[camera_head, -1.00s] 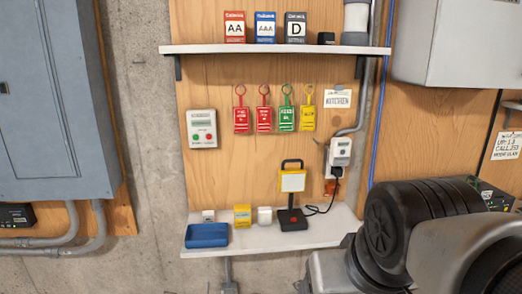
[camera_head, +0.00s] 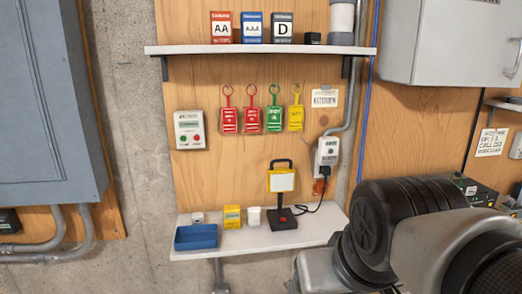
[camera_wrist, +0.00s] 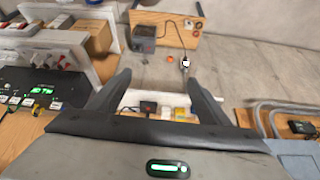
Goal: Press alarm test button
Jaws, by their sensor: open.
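Colored tags (camera_head: 252,118) hang beside the wall box. An upper shelf (camera_head: 260,50) juts out above. A grey cabinet (camera_head: 45,110) stands left.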

